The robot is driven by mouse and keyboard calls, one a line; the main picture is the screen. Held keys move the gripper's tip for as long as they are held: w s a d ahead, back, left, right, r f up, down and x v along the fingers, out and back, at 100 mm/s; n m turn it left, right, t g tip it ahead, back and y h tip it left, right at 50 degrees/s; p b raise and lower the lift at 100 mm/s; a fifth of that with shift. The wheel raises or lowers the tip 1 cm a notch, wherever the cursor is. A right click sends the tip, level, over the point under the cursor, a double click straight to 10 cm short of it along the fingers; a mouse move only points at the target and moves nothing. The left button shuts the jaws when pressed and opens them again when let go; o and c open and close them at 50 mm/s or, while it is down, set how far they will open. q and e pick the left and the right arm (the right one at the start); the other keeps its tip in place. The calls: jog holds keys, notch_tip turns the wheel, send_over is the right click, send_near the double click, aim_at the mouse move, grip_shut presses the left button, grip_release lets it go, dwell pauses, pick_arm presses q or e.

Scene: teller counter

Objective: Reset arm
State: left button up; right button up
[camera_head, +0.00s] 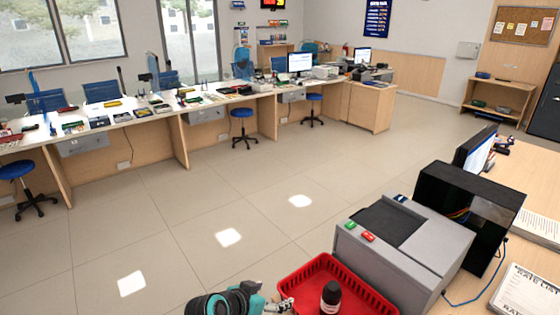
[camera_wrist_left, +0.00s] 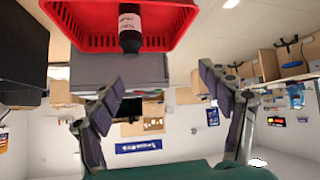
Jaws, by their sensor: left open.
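My left gripper (camera_head: 279,304) is at the bottom edge of the head view, just left of a red basket (camera_head: 372,292). In the left wrist view, which looks upside down, its two dark fingers (camera_wrist_left: 162,78) are spread wide with nothing between them. A dark bottle with a white label (camera_head: 331,297) stands in the basket. The basket (camera_wrist_left: 80,38) and the bottle (camera_wrist_left: 130,28) also show at the top of the left wrist view, apart from the fingers. My right gripper is not in view.
A grey machine with green and red buttons (camera_head: 425,245) stands right behind the basket, beside a black box (camera_head: 470,190) and a monitor (camera_head: 474,148). A rate list sheet (camera_head: 525,291) lies at the right. Across the open tiled floor (camera_head: 185,215) runs a long counter with blue stools.

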pick_arm(q)
jog(key=s+a+n+y+b, duration=0.1)
jog(key=s+a+n+y, duration=0.5)
jog(key=s+a, duration=0.8)
jog(key=shift+s+a+r+g+b, duration=0.2)
jog(key=shift+a+r+g+b, duration=0.2)
jog(key=shift+a, duration=0.5)
